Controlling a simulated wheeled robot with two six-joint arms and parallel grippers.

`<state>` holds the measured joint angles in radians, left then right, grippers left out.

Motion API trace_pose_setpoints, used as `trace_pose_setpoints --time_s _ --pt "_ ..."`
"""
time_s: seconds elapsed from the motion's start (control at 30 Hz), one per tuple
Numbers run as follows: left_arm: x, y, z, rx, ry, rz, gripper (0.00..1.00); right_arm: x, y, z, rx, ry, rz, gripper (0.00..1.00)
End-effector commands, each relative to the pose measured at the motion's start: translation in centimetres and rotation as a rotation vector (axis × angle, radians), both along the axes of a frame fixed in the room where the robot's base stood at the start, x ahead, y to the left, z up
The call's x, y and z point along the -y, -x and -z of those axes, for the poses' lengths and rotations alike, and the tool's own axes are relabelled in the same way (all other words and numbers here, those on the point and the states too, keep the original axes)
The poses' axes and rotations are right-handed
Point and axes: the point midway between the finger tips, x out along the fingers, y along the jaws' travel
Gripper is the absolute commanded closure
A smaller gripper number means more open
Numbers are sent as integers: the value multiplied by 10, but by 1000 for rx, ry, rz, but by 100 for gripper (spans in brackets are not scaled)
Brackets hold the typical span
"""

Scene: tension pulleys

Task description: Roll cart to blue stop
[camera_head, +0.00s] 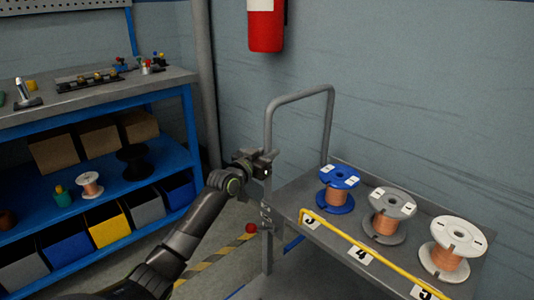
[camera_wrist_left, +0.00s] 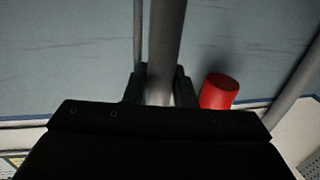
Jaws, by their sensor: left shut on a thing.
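The grey cart (camera_head: 330,235) stands at the right, with a tubular handle (camera_head: 300,95) rising at its left end. My left gripper (camera_head: 267,162) is shut on the handle's near upright. The left wrist view shows the grey tube (camera_wrist_left: 163,65) between the two fingers (camera_wrist_left: 160,88). On the cart top stand a blue spool (camera_head: 338,178), a grey spool (camera_head: 390,205) and a white spool (camera_head: 456,240), all with copper wire. A blue strip (camera_head: 293,243) shows low behind the cart's leg; I cannot tell whether it is the blue stop. My right gripper is out of view.
A blue workbench (camera_head: 190,125) with bins stands at the left. A yellow rail (camera_head: 345,240) with numbers edges the cart. A red extinguisher (camera_head: 266,28) hangs on the wall. A red ball-like thing (camera_head: 250,228) is near yellow-black floor tape (camera_head: 215,257).

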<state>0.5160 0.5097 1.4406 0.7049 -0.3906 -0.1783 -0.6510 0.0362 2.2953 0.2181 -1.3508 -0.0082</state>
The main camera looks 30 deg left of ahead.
Motion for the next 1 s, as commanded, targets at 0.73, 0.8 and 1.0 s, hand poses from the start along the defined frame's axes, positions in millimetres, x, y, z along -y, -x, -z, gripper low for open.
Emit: trace_pose_setpoints --time_s 0.73,0.8,1.0 --pt "-1 0 -1 0 -2 -2 57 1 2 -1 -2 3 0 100" --pt "-1 0 0 0 -1 -1 57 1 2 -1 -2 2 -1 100" --pt "-1 3 0 -2 -1 -1 57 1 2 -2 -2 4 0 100"
